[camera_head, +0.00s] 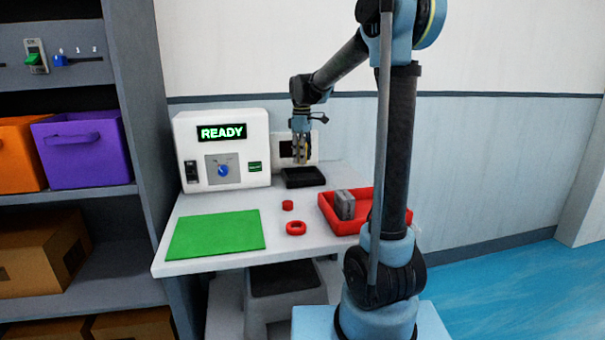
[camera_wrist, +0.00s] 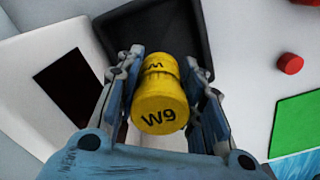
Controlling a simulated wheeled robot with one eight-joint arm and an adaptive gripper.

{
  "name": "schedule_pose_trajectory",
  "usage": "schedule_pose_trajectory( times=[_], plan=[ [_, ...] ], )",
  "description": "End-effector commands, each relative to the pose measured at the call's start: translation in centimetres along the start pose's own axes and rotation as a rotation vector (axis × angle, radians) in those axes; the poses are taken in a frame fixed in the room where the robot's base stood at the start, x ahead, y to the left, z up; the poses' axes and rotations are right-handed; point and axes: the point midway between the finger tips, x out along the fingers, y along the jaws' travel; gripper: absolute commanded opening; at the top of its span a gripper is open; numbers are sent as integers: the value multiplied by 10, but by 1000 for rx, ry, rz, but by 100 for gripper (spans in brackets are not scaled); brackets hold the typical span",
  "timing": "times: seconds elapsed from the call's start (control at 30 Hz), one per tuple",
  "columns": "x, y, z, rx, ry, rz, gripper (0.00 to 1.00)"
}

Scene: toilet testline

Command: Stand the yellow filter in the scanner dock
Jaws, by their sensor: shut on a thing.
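The yellow filter (camera_wrist: 161,105) is a yellow cylinder with a narrower waist, marked W9. My gripper (camera_wrist: 163,66) is shut on it, with one finger on each side. In the head view my gripper (camera_head: 301,150) points down over a black, shallow, open-topped tray (camera_head: 303,177), which appears to be the scanner dock. In the wrist view the black tray (camera_wrist: 118,28) lies behind the filter. Whether the filter touches the tray floor cannot be told. A white panel with a dark window (camera_wrist: 68,87) stands beside the tray.
A white machine (camera_head: 222,150) showing READY stands left of the tray. A green mat (camera_head: 216,234), a red cap (camera_head: 287,205) and a red ring (camera_head: 296,228) lie on the white table. A red tray (camera_head: 331,219) holding a grey block (camera_head: 345,205) is at right.

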Motion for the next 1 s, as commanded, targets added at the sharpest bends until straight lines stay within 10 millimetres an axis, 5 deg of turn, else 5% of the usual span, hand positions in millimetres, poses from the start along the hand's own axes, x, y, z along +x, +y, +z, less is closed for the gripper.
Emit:
schedule_pose_trajectory(
  times=[0.6,0.93,0.97,1.0],
  plan=[
    [61,3,5,7,0,0,10],
    [63,3,5,7,0,0,10],
    [64,3,5,7,0,0,37],
    [63,3,5,7,0,0,46]
  ],
)
